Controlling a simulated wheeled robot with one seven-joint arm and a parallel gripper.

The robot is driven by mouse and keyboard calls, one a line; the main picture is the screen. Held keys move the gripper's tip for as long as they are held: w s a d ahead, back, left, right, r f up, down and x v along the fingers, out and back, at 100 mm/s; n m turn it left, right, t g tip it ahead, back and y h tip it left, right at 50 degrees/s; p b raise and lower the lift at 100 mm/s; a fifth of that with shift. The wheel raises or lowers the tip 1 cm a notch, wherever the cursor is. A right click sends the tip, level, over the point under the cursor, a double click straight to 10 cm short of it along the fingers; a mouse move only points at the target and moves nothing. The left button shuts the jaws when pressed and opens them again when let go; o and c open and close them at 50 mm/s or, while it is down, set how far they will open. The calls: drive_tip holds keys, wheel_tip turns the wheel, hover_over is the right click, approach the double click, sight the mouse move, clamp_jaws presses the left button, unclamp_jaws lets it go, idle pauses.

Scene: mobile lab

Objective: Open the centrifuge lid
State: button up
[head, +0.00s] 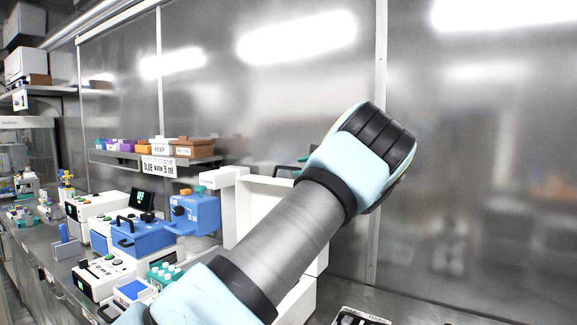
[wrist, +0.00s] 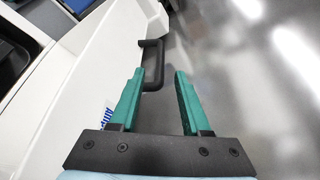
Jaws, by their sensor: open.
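A white machine that looks like the centrifuge (head: 243,207) stands behind my arm in the head view, with a raised white panel; my arm hides much of it. In the wrist view its white panel (wrist: 85,75) fills the left side, with a black bar handle (wrist: 152,62) on its edge. My gripper (wrist: 160,73) has two green fingers spread apart and empty. The handle shows at the fingertips, nearer the left finger, partly in the gap between them. I cannot tell whether a finger touches it. The lid's exact angle is unclear.
A blue device (head: 145,237) and a rack of green-capped tubes (head: 163,273) stand on the bench to the left. A shelf (head: 205,160) with coloured boxes hangs on the metal wall behind. The wall to the right (head: 470,170) is bare.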

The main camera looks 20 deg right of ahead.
sight(290, 168)
drive_tip(key=p+x, duration=0.2)
drive_tip(key=x, duration=0.3)
drive_tip(key=shift+w, duration=0.25)
drive_tip(key=shift+w+a+f, duration=0.2)
drive_tip(key=shift+w+a, duration=0.05)
drive_tip(key=shift+w, duration=0.15)
clamp_jaws()
idle(0.9)
